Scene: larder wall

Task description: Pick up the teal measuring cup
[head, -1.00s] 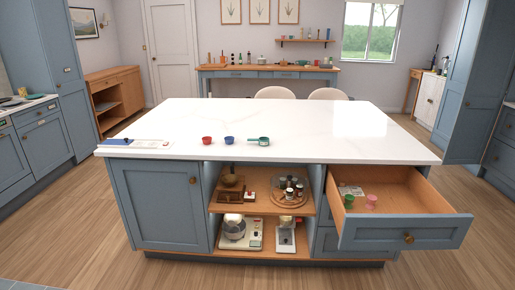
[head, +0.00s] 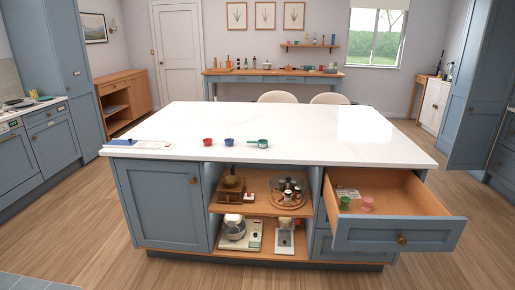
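The teal measuring cup (head: 262,144) sits on the white island top, near its front edge, with its handle pointing left. A blue cup (head: 229,142) and a red cup (head: 207,142) stand in a row to its left, apart from it. My gripper is not in view.
The island's white top (head: 300,120) is mostly clear. An open drawer (head: 398,232) juts out at the front right, holding a green cup (head: 345,202) and a pink cup (head: 367,204). Open shelves below hold a scale and jars. Wooden floor in front is free.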

